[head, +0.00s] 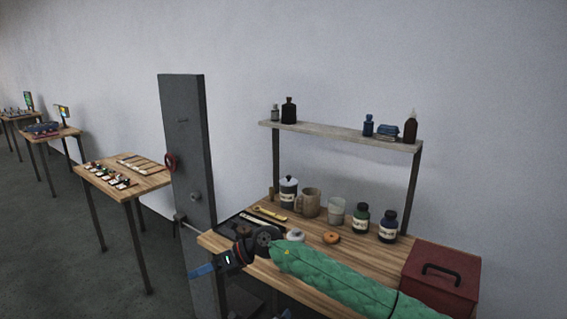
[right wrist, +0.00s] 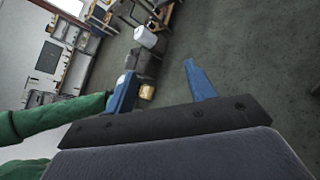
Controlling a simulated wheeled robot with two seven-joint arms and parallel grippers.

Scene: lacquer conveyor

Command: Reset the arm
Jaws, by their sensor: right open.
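My right arm (head: 330,275), in a green quilted sleeve, comes in from the lower right of the head view. It reaches across the front of the wooden workbench (head: 385,255). My right gripper (head: 228,268) is at the bench's front left corner, beside the dark grey post. In the right wrist view its two blue fingers (right wrist: 160,82) stand wide apart with nothing between them but distant floor and objects. My left gripper is in neither view.
The bench holds jars (head: 361,218), mugs (head: 307,203), a dark tray (head: 240,222) and a red toolbox (head: 440,280). A shelf (head: 340,135) with bottles stands behind. The dark grey post (head: 187,150) rises left of the bench. Side tables (head: 125,180) stand further left, with open floor around them.

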